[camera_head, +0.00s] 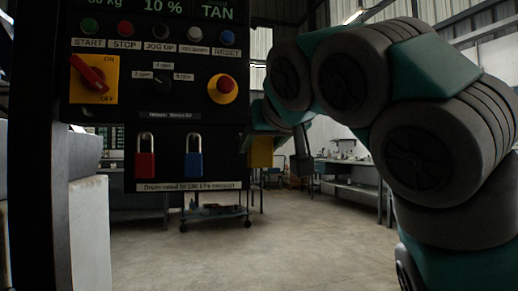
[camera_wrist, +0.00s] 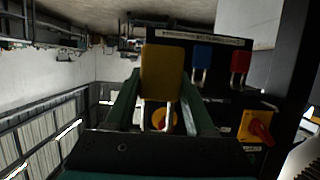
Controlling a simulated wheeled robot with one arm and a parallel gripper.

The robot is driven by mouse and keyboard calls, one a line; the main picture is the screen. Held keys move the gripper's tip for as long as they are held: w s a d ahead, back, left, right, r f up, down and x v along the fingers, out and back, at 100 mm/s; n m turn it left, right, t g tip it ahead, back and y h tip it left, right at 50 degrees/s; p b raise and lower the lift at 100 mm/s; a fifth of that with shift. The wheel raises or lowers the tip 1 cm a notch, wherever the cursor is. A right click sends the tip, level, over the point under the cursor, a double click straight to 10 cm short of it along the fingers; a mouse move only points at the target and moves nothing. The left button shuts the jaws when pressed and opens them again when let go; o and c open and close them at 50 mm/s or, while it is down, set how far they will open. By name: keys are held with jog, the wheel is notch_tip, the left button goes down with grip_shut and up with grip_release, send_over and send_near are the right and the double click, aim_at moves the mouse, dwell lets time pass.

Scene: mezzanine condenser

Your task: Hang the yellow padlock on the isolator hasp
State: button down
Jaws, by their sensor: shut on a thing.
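The yellow padlock (camera_wrist: 163,72) is held between the two fingers of my gripper (camera_wrist: 162,98) in the wrist view, which looks upside down. Its shackle points toward the bottom of that picture. In the head view the padlock (camera_head: 261,152) hangs body down beside the panel's right edge; the gripper is mostly hidden there behind the panel and my arm. The isolator, a red rotary handle on a yellow plate (camera_head: 93,79), is at the panel's upper left, well apart from the padlock. It also shows in the wrist view (camera_wrist: 257,128). I cannot make out its hasp clearly.
A red padlock (camera_head: 145,165) and a blue padlock (camera_head: 194,165) hang low on the dark control panel (camera_head: 120,113). A red emergency button (camera_head: 222,88) sits on its right side. A wheeled cart (camera_head: 215,212) and benches stand behind; the floor between is clear.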

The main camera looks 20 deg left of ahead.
aim_at(255, 153)
jog(key=shift+s+d+r+b, duration=0.1)
jog(key=shift+s+d+b, duration=0.55)
jog(key=shift+s, duration=0.25)
jog(key=shift+s+d+r+b, duration=0.1)
jog(key=shift+s+d+b, duration=0.4)
jog(key=shift+s+b, duration=0.35)
jog(key=shift+s+d+b, duration=0.55)
jog(key=shift+s+b, duration=0.05)
jog(key=shift+s, duration=0.4)
jog(key=x, duration=0.3)
jog(key=r+x, duration=0.1)
jog(key=x, duration=0.5)
jog(key=shift+w+a+r, duration=0.1)
jog(key=shift+w+a, duration=0.1)
jog(key=shift+a, duration=0.1)
jog(key=d+f+x, duration=0.1)
jog(key=x, duration=0.8)
jog(key=shift+d, duration=0.15)
